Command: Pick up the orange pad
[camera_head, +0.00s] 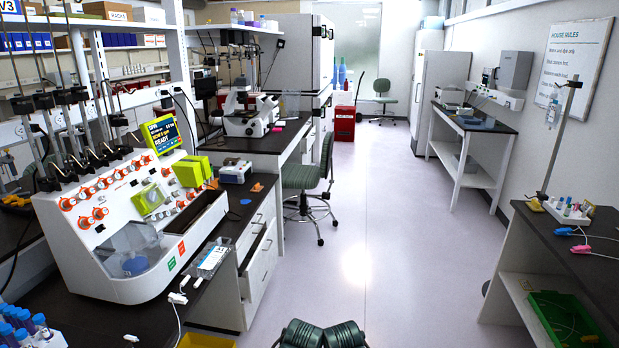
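A small flat orange piece (257,187), which looks like the orange pad, lies on the dark left bench near its aisle edge. A blue disc (245,201) lies just in front of it, apart from it. A small white and blue device (235,172) stands to its left. The piece is small in the picture, so its exact shape is hard to tell.
A large white cell processor (120,235) with orange knobs fills the near left bench. An open drawer (258,247) and a green chair (303,178) stand by the bench. The aisle floor (365,230) is clear. A dark-topped table (575,240) is at right.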

